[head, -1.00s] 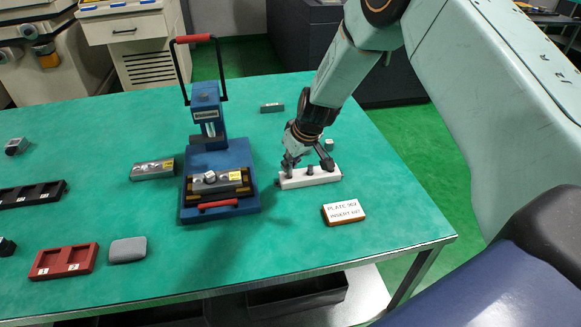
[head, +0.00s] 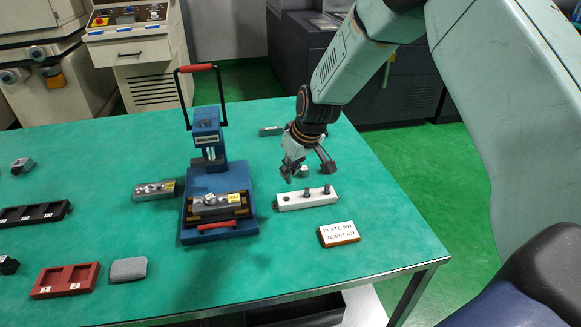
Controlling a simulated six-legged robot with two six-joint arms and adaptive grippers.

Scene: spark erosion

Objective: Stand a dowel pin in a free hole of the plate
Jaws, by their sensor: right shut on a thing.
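My right gripper (head: 305,172) hangs just above a white block (head: 320,201) that has grey pins (head: 327,190) standing in it. The gripper is shut on what looks like a dowel pin, small and mostly hidden among the fingers. A grey plate (head: 233,207) with a yellow label lies in the blue press (head: 206,175), left of the gripper. A second grey plate (head: 145,193) with a yellow label lies on the table left of the press. Holes in both plates are too small to judge. My left gripper is not in view.
A card (head: 339,235) with a plate number and an insert line lies in front of the white block. A red tray (head: 66,280), a grey pad (head: 128,269) and a black tray (head: 35,215) lie at the left. The press handle (head: 197,69) stands tall. The front middle is clear.

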